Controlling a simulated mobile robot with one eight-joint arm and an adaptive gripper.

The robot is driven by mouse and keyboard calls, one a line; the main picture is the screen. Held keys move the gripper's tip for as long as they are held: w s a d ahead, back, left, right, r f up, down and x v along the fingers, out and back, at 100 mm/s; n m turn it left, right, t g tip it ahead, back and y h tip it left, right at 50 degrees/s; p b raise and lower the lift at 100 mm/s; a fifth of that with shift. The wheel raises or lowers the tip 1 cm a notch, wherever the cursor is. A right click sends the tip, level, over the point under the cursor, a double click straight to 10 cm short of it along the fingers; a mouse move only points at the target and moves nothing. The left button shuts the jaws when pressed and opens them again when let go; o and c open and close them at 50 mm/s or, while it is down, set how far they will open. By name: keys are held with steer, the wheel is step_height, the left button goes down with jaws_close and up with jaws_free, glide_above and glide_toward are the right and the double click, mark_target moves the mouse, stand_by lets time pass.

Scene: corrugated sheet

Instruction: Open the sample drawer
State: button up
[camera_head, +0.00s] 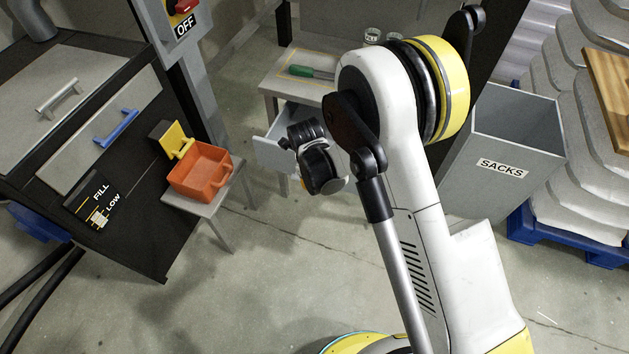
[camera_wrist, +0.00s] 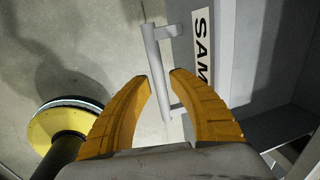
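The grey sample drawer (camera_head: 267,150) sits under the small table and stands partly pulled out, its inside showing beside my wrist. In the wrist view its front (camera_wrist: 228,60) carries a label cut off after "SAM" and a pale bar handle (camera_wrist: 153,55). My gripper (camera_wrist: 162,76) has two yellow fingers spread apart, with the handle bar showing in the gap between their tips. Whether either finger touches the bar I cannot tell. In the head view my wrist hides the handle and most of the fingers.
A green-handled tool (camera_head: 308,72) lies on the small table (camera_head: 275,86). An orange bin (camera_head: 200,172) on a low stand is to the left, near a dark cabinet with a blue handle (camera_head: 117,128). A grey SACKS bin (camera_head: 508,150) stands right. Floor in front is clear.

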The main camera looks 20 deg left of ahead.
step_height(320, 180, up, 11)
steer(key=s, duration=0.2)
steer(key=shift+s, duration=0.1)
stand_by(0.4)
steer(key=s+d+r+n+t+y, duration=0.15)
steer(key=d+r+n, duration=0.75)
steer(key=d+r, duration=0.95)
steer(key=s+d+r+n+t+h, duration=0.1)
steer(key=s+d+r+n+t, duration=0.2)
steer(key=s+d+n, duration=0.7)
steer(key=s+d+r, duration=0.1)
steer(key=s+d, duration=0.1)
steer(key=d, duration=0.3)
steer(key=shift+s+d, duration=0.35)
steer(key=shift+d, duration=0.05)
